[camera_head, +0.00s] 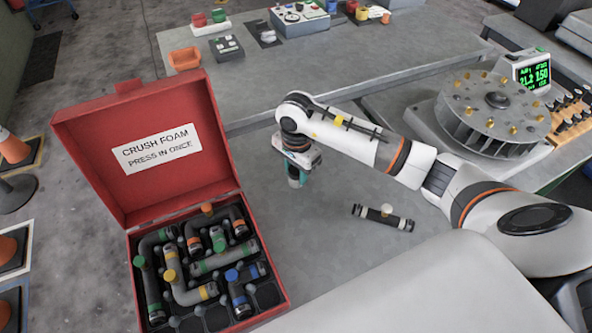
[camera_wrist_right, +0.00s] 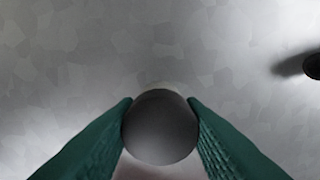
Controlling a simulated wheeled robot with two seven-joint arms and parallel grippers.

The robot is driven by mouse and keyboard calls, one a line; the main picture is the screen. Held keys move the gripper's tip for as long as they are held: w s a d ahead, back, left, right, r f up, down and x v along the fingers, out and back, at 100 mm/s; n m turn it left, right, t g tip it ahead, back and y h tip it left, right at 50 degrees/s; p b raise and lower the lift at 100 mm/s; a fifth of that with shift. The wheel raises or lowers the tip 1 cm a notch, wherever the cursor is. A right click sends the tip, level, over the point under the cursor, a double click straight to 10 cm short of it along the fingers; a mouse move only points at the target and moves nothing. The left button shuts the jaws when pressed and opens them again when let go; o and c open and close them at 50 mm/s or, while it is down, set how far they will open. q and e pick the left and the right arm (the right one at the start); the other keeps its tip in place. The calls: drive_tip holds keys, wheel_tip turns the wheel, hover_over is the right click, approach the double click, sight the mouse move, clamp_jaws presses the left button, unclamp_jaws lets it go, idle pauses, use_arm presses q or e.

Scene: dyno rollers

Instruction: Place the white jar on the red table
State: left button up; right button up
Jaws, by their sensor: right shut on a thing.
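My right gripper (camera_head: 297,178) is over the grey surface, right of the open red case. In the wrist view its green fingers (camera_wrist_right: 160,128) are shut on a dark round-ended piece (camera_wrist_right: 160,130) with a pale edge behind it. In the head view the held piece is mostly hidden by the gripper. I see no clear white jar and no red table. The red case (camera_head: 90,132) has a raised lid labelled "CRUSH FOAM PRESS IN ONCE" and holds several dark pipe pieces with coloured bands. My left gripper is not in view.
A dark cylinder with pale bands (camera_head: 371,214) lies right of my gripper. A finned round machine (camera_head: 492,130) and a green display (camera_head: 533,75) stand at the right. The grey bench (camera_head: 285,85) behind has an orange bin (camera_head: 185,59). Orange cones (camera_head: 12,148) stand at the left.

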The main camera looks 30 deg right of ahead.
sight(296, 169)
drive_tip(key=shift+f, duration=0.4)
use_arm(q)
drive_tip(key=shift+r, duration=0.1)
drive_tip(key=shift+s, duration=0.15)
use_arm(e)
drive_tip(key=shift+f+b, duration=0.2)
drive_tip(key=shift+b, duration=0.1)
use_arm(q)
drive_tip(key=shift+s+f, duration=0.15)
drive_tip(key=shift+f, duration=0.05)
use_arm(e)
drive_tip(key=o, duration=1)
drive_tip(key=shift+r, duration=0.1)
drive_tip(key=shift+r+p, duration=0.15)
drive_tip(key=shift+p, duration=0.15)
drive_tip(key=shift+r, duration=0.35)
use_arm(q)
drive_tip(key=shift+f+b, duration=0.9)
drive_tip(key=shift+b, duration=0.2)
use_arm(e)
wheel_tip(296, 169, up, 11)
drive_tip(key=shift+r, duration=0.15)
